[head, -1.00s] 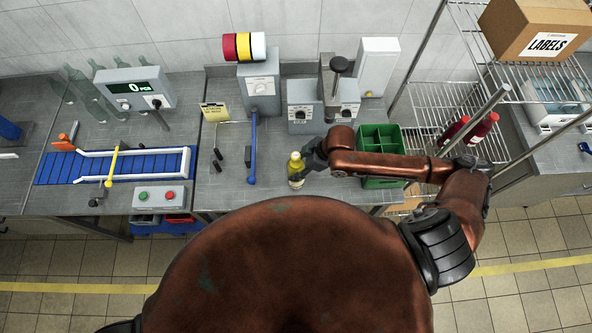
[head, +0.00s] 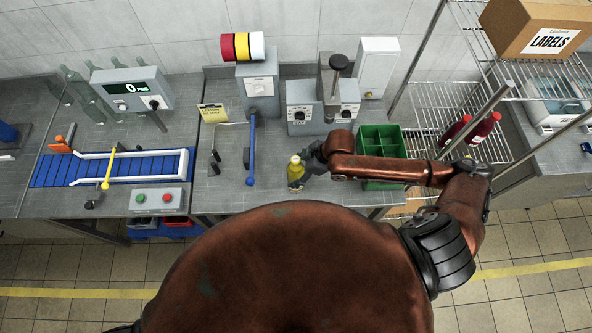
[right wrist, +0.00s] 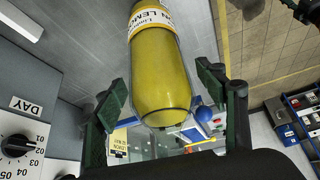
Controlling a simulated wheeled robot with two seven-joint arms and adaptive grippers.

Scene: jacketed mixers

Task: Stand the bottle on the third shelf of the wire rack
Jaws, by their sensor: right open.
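The yellow bottle (head: 296,174) stands at the front of the grey counter, left of the green crate. In the right wrist view the bottle (right wrist: 160,70), with a white label reading LEMON, is between the spread fingers. My right gripper (head: 306,163) is at the bottle's right side in the head view. In the right wrist view the gripper (right wrist: 162,95) is open, with gaps visible beside the bottle. The wire rack (head: 484,113) stands at the right. Its shelves are partly hidden by my right arm and a box, so I cannot tell which is third. My left gripper is not in view.
A green divided crate (head: 381,141) stands right of the bottle, behind my forearm. A blue-handled lever (head: 251,150) is left of the bottle. Rack posts stand near my right arm.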

